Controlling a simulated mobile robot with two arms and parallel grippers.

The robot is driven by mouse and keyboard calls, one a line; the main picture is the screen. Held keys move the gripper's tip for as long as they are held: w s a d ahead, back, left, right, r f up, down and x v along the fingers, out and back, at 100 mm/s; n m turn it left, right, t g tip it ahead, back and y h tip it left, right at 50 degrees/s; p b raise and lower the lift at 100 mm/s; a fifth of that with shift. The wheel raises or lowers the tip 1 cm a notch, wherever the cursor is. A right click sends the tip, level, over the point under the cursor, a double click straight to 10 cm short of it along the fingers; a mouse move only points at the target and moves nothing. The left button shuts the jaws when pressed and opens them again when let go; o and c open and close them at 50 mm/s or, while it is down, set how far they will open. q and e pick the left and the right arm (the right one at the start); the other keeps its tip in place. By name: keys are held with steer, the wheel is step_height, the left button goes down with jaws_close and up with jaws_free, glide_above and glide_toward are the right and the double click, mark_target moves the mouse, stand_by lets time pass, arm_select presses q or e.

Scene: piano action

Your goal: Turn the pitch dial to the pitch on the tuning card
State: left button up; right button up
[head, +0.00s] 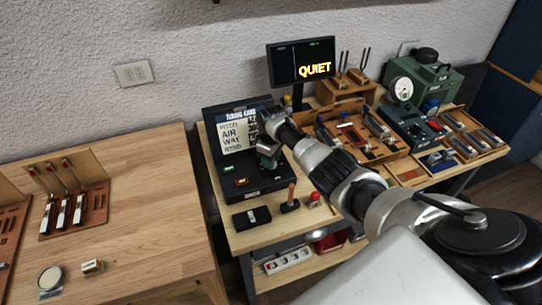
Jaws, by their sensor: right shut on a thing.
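The tuning card (238,136) stands upright on the black console (262,188) at the left end of the workbench. Its left column seems to read PITCH, AIR, WAY and a fourth word. The values on its right side are partly covered by my right wrist and too small to read. My right gripper (268,160) reaches down onto the console just right of the card, with its jaws shut. It appears to be on the pitch dial, which the gripper hides, so its setting cannot be read. My left gripper is not in view.
A black screen (301,61) behind the bench shows QUIET in yellow. My right arm crosses over wooden trays of tools (355,138). A green machine (422,80) and a white round gauge (402,88) stand at the back right. The wooden table (140,220) at left is mostly clear.

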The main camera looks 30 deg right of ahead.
steer(key=m+p, duration=0.1)
steer(key=m, duration=0.4)
steer(key=shift+m, duration=0.3)
steer(key=shift+m+p, duration=0.55)
steer(key=shift+m, duration=1.65)
steer(key=o, duration=0.9)
